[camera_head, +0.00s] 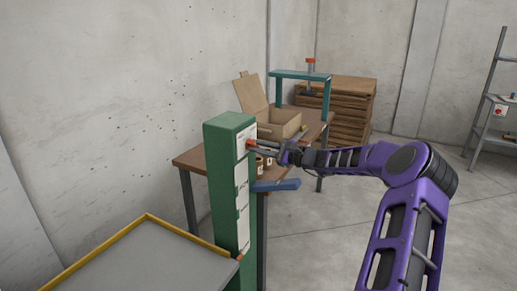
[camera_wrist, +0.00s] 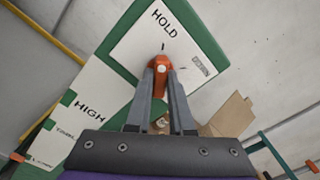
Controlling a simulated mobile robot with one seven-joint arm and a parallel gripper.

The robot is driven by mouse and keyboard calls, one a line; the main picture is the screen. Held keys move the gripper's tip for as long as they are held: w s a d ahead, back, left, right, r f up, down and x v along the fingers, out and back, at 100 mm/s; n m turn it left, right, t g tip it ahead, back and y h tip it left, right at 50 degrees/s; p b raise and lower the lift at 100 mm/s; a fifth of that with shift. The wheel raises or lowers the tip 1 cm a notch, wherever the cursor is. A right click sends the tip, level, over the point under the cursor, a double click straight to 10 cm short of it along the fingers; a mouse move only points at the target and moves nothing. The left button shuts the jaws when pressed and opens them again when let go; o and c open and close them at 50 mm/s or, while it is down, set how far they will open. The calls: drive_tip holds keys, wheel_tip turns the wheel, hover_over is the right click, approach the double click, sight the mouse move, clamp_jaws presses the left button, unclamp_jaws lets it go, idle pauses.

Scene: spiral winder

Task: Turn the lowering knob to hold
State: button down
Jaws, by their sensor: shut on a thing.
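The orange knob (camera_wrist: 160,66) sits on a white panel (camera_wrist: 130,45) marked HOLD on the green post. A short black tick stands just above the knob, on the HOLD side, and a second mark lies to its right, by small text too small to read surely. My gripper (camera_wrist: 161,78) is shut on the knob, a finger on each side. The fingers hide part of it, so its exact pointing is hard to tell. In the head view the knob (camera_head: 250,144) is near the top of the green post (camera_head: 230,170), and my gripper (camera_head: 262,148) reaches it from the right.
A lower panel reads HIGH (camera_wrist: 90,108). A blue bar (camera_head: 276,185) juts right from the post below my gripper. Behind are a wooden bench (camera_head: 190,158), an open cardboard box (camera_head: 280,123) and a teal frame (camera_head: 300,75). A yellow-edged grey table (camera_head: 150,265) stands front left.

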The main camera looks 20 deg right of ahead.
drive_tip(key=c, duration=0.8)
unclamp_jaws()
drive_tip(key=p+v, duration=0.1)
drive_tip(key=v, duration=1.6)
drive_tip(key=shift+s, duration=0.2)
drive_tip(key=shift+d+f, duration=0.1)
drive_tip(key=shift+d, duration=0.05)
